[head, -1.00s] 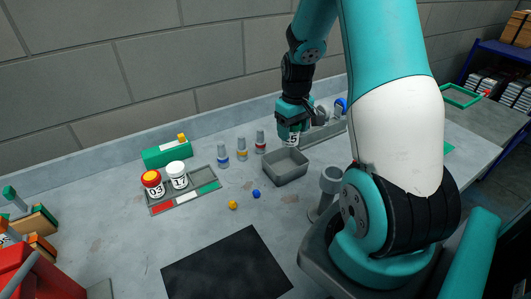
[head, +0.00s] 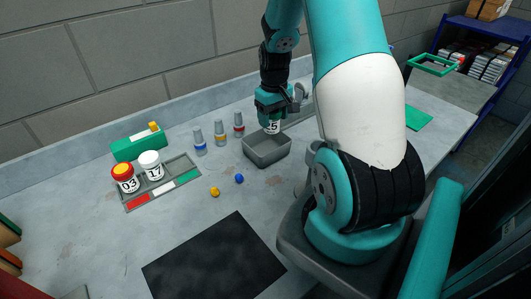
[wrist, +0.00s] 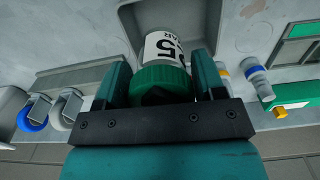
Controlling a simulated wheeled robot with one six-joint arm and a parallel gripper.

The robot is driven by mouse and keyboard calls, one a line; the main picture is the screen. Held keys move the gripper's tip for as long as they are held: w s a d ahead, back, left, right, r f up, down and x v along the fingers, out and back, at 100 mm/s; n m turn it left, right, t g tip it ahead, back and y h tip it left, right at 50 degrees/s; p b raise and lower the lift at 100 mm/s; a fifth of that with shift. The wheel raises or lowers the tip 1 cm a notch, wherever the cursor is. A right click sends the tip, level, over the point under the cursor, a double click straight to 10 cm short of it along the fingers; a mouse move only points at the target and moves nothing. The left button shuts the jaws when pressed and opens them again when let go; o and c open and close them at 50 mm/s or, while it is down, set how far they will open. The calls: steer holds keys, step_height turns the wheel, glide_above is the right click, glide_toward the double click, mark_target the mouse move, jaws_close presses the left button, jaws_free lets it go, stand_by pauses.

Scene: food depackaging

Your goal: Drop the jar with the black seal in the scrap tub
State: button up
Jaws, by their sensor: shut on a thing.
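My gripper (head: 271,119) is shut on a jar (head: 272,128) with a green lid and a white label reading 5. In the wrist view the jar (wrist: 164,48) sits between both fingers, its green lid toward the palm. A dark patch shows on the lid; I cannot tell whether it is a black seal or shadow. A grey open tub (head: 270,158) stands on the bench just below the jar. Its wall also shows in the wrist view (wrist: 128,18). The jar appears above the tub's back edge; its exact height is unclear.
A grey tray (head: 190,163) at left holds a red-and-yellow-lidded jar 03 (head: 125,180) and a white-lidded jar 17 (head: 152,167). Several banded grey bottles (head: 220,134) stand left of the tub. A yellow ball (head: 214,192), a blue ball (head: 239,179) and a black mat (head: 215,262) lie in front.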

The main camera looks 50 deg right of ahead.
steer(key=o, duration=1)
steer(key=shift+r, duration=0.2)
step_height(320, 180, up, 17)
steer(key=b, duration=0.3)
